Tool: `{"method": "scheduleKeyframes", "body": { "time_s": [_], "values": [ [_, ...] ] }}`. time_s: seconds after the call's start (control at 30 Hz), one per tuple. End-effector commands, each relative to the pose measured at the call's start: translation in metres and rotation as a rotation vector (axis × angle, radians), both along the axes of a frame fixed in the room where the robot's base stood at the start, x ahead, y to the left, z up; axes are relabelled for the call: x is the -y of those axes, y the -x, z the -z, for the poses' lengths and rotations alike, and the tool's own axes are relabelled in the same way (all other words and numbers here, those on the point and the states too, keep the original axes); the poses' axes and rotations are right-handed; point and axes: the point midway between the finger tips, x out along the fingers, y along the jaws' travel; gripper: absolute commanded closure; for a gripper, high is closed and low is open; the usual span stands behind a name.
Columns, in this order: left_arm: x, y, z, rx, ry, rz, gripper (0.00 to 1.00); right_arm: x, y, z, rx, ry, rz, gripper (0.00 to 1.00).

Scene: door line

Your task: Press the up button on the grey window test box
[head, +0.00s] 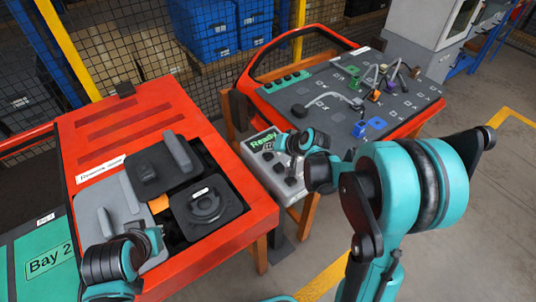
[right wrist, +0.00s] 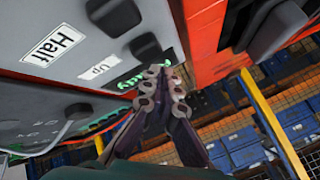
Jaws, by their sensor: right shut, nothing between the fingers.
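The grey window test box (head: 256,160) stands between two red door frames in the head view, with green "Ready" text (head: 264,141) on its display. In the right wrist view the box's grey face (right wrist: 40,15) fills the upper left, with a "Half" label (right wrist: 54,44) and an "Up" label (right wrist: 97,68). The dark up button (right wrist: 145,47) is beside the "Up" label. My right gripper (right wrist: 164,82) is shut and empty, its tips close to that button and over part of the display. I cannot tell whether it touches. My left gripper's fingers are not visible.
A red door (head: 250,216) with dark and grey parts lies left of the box. Another red frame (head: 433,104) with a grey panel of cables and connectors lies to its right. Blue bins (head: 205,30) stand behind wire mesh.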

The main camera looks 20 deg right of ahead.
Motion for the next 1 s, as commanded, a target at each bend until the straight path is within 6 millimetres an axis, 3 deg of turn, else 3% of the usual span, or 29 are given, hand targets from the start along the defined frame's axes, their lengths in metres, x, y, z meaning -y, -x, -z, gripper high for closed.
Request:
{"method": "scheduleKeyframes", "body": {
  "time_s": [1.0],
  "values": [
    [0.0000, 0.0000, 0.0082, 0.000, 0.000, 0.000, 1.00, -0.0001, 0.0001, 0.0084, 0.000, 0.000, 0.000, 1.00]
  ]
}}
